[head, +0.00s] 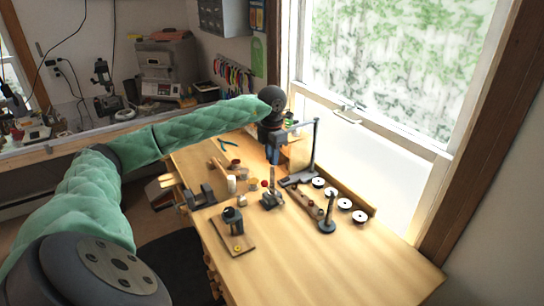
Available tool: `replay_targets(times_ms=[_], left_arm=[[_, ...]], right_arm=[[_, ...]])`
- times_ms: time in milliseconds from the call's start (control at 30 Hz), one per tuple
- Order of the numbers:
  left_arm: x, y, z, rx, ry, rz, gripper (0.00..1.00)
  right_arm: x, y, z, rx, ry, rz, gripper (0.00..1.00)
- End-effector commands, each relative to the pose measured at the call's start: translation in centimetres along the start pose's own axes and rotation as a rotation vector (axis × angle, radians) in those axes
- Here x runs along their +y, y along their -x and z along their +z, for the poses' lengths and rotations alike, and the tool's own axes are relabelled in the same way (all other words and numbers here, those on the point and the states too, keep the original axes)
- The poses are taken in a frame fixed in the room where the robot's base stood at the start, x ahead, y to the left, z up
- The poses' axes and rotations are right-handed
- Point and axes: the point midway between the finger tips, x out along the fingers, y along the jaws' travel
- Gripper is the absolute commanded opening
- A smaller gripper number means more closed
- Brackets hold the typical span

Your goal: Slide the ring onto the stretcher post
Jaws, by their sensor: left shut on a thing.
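My left gripper (274,161) reaches over the bench from the left and points down. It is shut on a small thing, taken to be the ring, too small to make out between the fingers. Below it stands a small metal tool with a grey base and an upright post (272,178), which looks like the stretcher. The gripper appears above the post; the exact gap and alignment cannot be told. A second dark tapered post on a round base (327,213) stands farther right. My right gripper is out of view.
A wooden workbench (340,270) has a clear front right. A grey stand with a tall arm (312,155) rises close right of the gripper. White discs (344,203) line the right edge. A dark cylinder (233,220) stands on a tray, left of the stretcher. Small jars (253,184) stand behind.

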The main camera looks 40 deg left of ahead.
Motion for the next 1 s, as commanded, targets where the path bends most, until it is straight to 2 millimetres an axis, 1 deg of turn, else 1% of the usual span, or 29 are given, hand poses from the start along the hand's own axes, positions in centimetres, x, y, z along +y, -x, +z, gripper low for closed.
replay_targets(times_ms=[267,1000], left_arm=[[0.0,-0.1,0.0,0.000,0.000,0.000,0.00],[0.0,-1.6,0.0,0.000,0.000,0.000,0.00]], right_arm=[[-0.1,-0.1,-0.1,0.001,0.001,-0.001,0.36],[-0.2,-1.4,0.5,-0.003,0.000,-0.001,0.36]])
